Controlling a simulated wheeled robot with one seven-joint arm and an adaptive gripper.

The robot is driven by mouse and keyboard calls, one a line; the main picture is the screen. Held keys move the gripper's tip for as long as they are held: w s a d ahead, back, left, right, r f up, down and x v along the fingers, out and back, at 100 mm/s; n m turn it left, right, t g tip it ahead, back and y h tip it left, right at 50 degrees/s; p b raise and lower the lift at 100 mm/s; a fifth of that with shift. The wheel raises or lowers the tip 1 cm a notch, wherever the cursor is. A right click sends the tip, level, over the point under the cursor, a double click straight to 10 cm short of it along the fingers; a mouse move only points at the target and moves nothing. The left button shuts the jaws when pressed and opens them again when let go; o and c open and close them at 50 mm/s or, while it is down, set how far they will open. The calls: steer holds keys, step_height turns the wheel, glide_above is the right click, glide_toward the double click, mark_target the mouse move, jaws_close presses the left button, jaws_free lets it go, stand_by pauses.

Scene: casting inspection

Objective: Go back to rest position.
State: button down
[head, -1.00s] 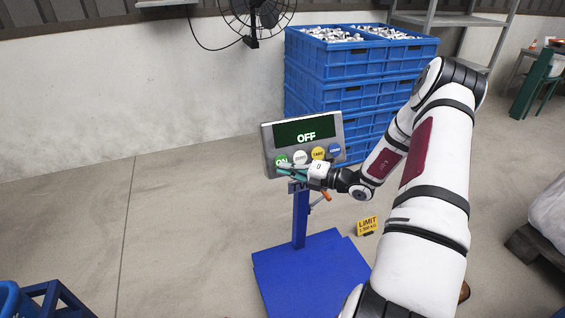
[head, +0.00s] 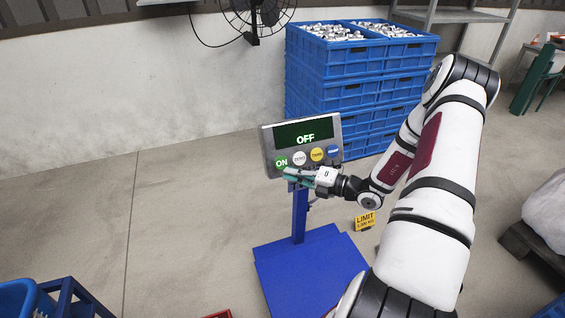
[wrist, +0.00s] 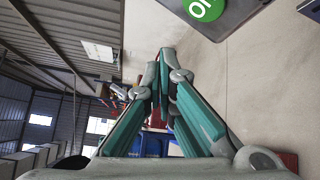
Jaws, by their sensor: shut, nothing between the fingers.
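My gripper (head: 290,176) is shut and empty, just below the button row of the scale's display (head: 302,144) in the head view. The display reads OFF and carries a green ON button (head: 281,162) beside white, yellow and blue buttons. In the wrist view my gripper's fingers (wrist: 163,55) meet at their tips, and the green button (wrist: 204,8) shows at the top, apart from them. My arm reaches in from the right of the head view.
The scale's blue post and platform (head: 310,270) stand below the display. Stacked blue crates (head: 330,65) full of metal parts are behind it. A pallet (head: 530,250) is at the right edge.

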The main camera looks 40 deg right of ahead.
stand_by(0.3)
steer(key=s+a+r+n+g+y, duration=0.1)
steer(key=s+a+r+n+g, duration=0.25)
steer(key=a+r+n, duration=0.35)
steer(key=s+a+r+n+g+y, duration=0.1)
steer(key=s+a+r+n+g, duration=0.2)
steer(key=a+r+n+g, duration=0.45)
steer(key=s+a+r+n+g+y, duration=0.15)
steer(key=s+a+r+n, duration=0.25)
steer(key=a+n, duration=0.55)
steer(key=s+a+r+n+g+h, duration=0.2)
steer(key=s+r+n+h, duration=0.1)
steer(key=s+n, duration=0.25)
steer(key=s+a+r+n+g+h, duration=0.2)
steer(key=s+n, duration=0.3)
steer(key=s, duration=0.2)
steer(key=s+d+r+n+t+h, duration=0.1)
steer(key=s+d+n+h, duration=0.15)
steer(key=s+n, duration=0.3)
steer(key=s+d+r+n+t+h, duration=0.1)
steer(key=s+d+n+h, duration=0.1)
steer(key=s+n+h, duration=0.3)
step_height(320, 180, up, 24)
steer(key=s+t+y+p, duration=0.1)
steer(key=t+p, duration=0.2)
steer(key=p, duration=1.9)
steer(key=shift+d+f+n, duration=0.15)
steer(key=shift+n, duration=0.15)
